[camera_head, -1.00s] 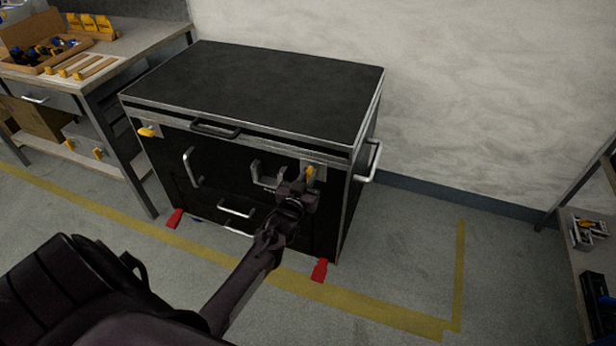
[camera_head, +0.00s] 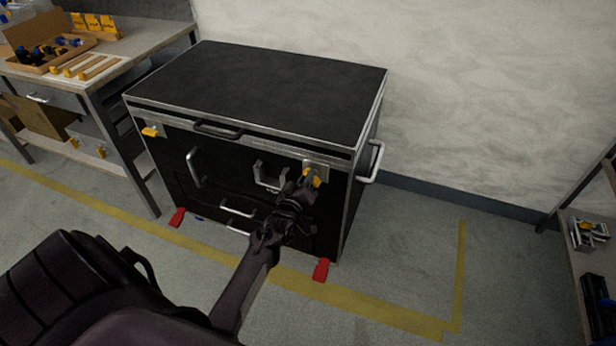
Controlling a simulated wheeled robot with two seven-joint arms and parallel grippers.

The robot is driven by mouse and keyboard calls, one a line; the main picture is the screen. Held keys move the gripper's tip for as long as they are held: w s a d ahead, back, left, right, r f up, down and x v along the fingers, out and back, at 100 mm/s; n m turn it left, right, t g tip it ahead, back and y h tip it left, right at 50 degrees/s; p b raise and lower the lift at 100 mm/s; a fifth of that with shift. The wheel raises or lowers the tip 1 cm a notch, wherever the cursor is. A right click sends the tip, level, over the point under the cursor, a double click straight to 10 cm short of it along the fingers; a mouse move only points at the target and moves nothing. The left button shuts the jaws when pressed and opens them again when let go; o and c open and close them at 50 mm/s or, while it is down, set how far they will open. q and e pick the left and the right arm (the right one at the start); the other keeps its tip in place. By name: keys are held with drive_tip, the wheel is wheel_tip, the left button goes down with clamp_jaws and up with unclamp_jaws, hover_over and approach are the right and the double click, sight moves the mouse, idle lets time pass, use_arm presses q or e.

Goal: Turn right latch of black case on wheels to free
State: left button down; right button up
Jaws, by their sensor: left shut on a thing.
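The black case on wheels (camera_head: 265,85) has silver edges and a closed lid, and stands against the wall. Its right latch (camera_head: 314,178) is yellow on a silver plate, high on the front near the right corner. My left gripper (camera_head: 308,182) reaches it from below and is shut on it; the fingers hide part of the latch. The left latch (camera_head: 151,132) is yellow and lies roughly sideways on its plate. My right gripper is not in view.
Silver handles stick out of the case front, one of them (camera_head: 270,178) close left of my gripper. Red wheel pedals (camera_head: 321,270) jut out at the floor. A workbench (camera_head: 130,48) stands left, a shelf (camera_head: 590,262) right.

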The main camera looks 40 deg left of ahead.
use_arm(q)
drive_tip(key=n, duration=0.3)
drive_tip(key=f+n, duration=0.1)
drive_tip(key=n, duration=0.2)
drive_tip(key=n+p, duration=0.1)
drive_tip(key=n, duration=0.2)
drive_tip(key=shift+s+a+f+n, duration=0.1)
drive_tip(key=shift+a+f+n, duration=0.05)
drive_tip(key=shift+a+n, duration=0.15)
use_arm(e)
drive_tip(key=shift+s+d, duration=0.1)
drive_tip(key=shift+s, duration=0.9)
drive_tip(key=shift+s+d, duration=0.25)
use_arm(q)
drive_tip(key=c, duration=1.4)
unclamp_jaws()
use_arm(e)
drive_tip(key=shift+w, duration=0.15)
